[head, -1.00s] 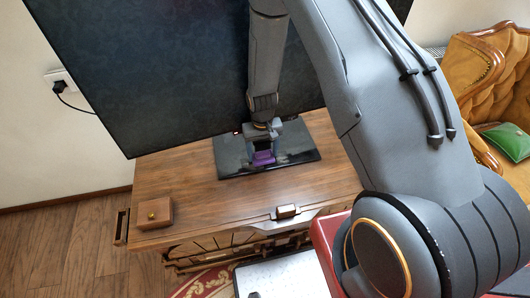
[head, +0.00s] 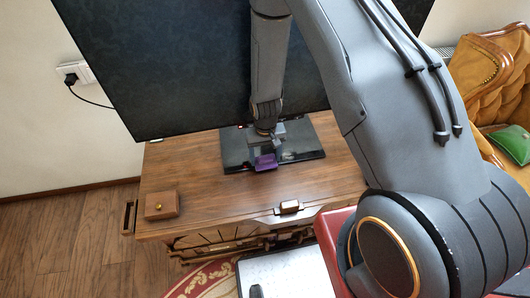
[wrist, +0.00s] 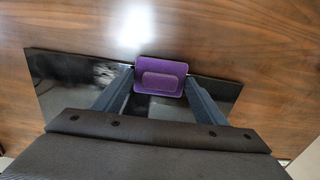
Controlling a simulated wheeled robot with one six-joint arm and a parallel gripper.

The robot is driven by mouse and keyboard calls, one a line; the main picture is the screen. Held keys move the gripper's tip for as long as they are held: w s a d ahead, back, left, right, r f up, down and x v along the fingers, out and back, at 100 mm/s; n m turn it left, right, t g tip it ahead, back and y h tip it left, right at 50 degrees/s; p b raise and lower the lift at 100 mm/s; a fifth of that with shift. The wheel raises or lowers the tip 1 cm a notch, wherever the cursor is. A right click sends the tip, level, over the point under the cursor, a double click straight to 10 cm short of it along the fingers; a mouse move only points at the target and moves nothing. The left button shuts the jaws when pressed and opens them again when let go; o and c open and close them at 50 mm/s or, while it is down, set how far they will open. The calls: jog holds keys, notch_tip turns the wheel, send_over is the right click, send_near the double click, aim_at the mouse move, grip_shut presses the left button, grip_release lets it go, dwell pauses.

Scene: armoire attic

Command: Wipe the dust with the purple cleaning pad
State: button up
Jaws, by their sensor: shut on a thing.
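The purple cleaning pad (head: 265,162) is held in my gripper (head: 264,149) at the front edge of the black stand base (head: 236,160) under the screen. In the wrist view the pad (wrist: 161,76) sits between the two fingers of my gripper (wrist: 160,85), which are shut on its sides. The pad looks tilted there, and I cannot tell whether it touches the base. A pale grey smear of dust (wrist: 92,74) shows on the glossy base, left of the fingers in the wrist view. My gripper hides the middle of the base.
A large dark screen (head: 180,75) stands right behind the base. The wooden cabinet top (head: 205,190) is mostly clear, with a small wooden box (head: 161,205) at the left. An armchair (head: 500,85) with a green cushion (head: 512,145) is at the right.

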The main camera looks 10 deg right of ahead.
jog(key=shift+a+f, duration=0.1)
jog(key=shift+a, duration=1.05)
jog(key=shift+w+b, duration=0.95)
jog(key=shift+w, duration=1.1)
jog(key=shift+r, duration=0.25)
jog(key=shift+r+p, duration=1.85)
jog(key=shift+r, duration=1.05)
jog(key=shift+r, duration=0.1)
notch_tip(320, 180, up, 3)
jog(key=shift+f+p, duration=0.1)
jog(key=shift+p, duration=0.75)
jog(key=shift+d, duration=0.1)
